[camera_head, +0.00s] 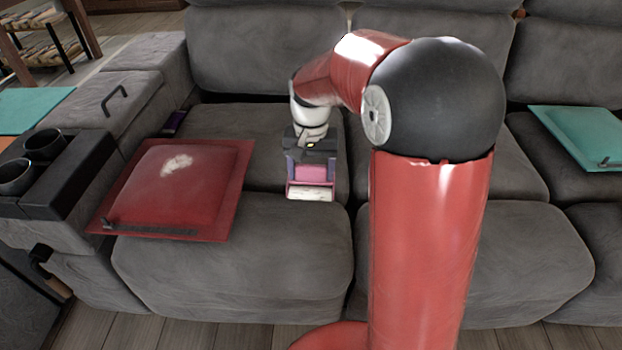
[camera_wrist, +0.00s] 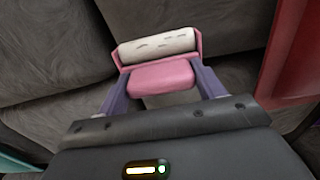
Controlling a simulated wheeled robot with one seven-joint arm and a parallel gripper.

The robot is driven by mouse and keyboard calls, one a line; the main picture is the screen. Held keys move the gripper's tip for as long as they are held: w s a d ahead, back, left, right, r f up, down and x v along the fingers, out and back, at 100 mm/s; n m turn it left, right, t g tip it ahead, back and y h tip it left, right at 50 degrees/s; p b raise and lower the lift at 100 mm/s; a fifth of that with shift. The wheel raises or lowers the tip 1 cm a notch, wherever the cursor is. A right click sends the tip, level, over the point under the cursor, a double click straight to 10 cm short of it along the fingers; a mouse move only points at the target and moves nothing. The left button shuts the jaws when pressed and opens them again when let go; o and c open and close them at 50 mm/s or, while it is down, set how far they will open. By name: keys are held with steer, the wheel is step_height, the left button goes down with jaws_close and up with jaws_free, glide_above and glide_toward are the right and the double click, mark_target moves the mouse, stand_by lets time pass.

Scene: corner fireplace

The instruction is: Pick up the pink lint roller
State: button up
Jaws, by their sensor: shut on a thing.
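The pink lint roller (camera_head: 311,190) has a pink body and a white roll, and is over the grey couch. It also shows in the wrist view (camera_wrist: 165,75), with its white roll pointing away from my gripper. My gripper (camera_head: 311,170) is shut on the pink body, with a purple finger on either side; the fingers also show in the wrist view (camera_wrist: 163,92). Whether the roller touches the couch cushion or is held just above it, I cannot tell.
The grey couch (camera_head: 235,245) fills most of the head view. A red cushion-like item (camera_head: 215,205) lies left of my gripper, and a teal one (camera_head: 585,135) lies at the right. Black cup holders (camera_head: 50,200) are at the left.

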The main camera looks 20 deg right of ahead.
step_height(320, 180, up, 16)
steer(key=p, duration=0.1)
steer(key=shift+f+p, duration=0.15)
steer(key=shift+p, duration=0.15)
steer(key=o, duration=0.4)
steer(key=shift+c, duration=1.1)
